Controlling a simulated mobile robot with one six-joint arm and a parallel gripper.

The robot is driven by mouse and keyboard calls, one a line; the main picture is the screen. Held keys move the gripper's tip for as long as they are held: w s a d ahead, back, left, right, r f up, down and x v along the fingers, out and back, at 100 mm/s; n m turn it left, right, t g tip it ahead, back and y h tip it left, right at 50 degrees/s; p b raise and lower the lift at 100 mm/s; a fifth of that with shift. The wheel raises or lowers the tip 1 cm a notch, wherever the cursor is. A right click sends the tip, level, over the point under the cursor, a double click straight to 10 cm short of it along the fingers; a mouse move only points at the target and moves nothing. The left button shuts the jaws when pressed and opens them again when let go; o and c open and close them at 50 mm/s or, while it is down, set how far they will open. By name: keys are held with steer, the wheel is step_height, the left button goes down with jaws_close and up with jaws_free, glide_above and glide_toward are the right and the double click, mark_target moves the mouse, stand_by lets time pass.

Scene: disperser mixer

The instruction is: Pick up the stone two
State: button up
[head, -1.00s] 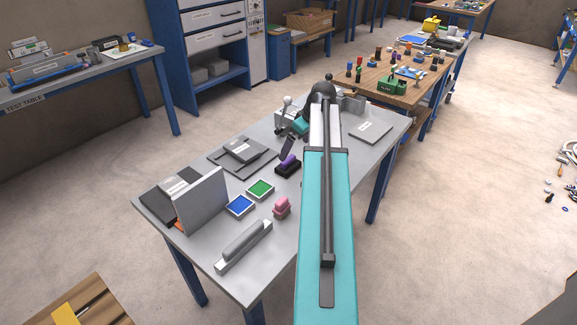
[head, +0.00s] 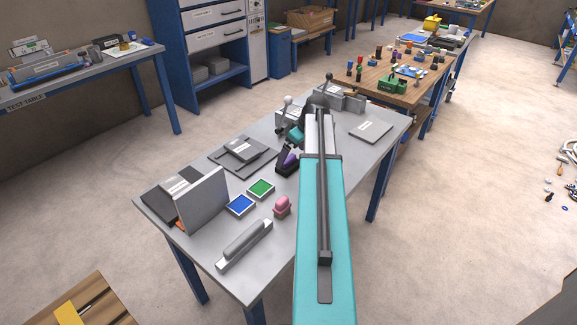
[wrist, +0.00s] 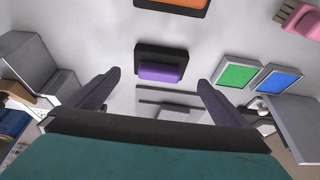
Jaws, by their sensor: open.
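No label reading stone two is legible, so I cannot tell for sure which thing it is. A purple block on a black base (wrist: 160,67) lies ahead of my open fingers in the wrist view, roughly centred between them. It also shows in the head view (head: 291,158), partly covered by my gripper. My gripper (wrist: 158,84) is open with nothing between its dark fingers. In the head view, my gripper (head: 286,149) is close above the purple block, and my arm hides part of the bench.
Green (head: 261,188) and blue (head: 240,205) pads and a pink block (head: 282,206) lie nearby. An orange block (wrist: 172,3) shows at the wrist view's top edge. Labelled grey plates (head: 243,150), an upright grey panel (head: 203,200) and a grey bar (head: 244,245) share the bench.

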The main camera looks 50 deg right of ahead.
mark_target(289, 158)
steer(key=shift+p+x, duration=0.8)
steer(key=shift+x, duration=1.65)
steer(key=c, duration=1.4)
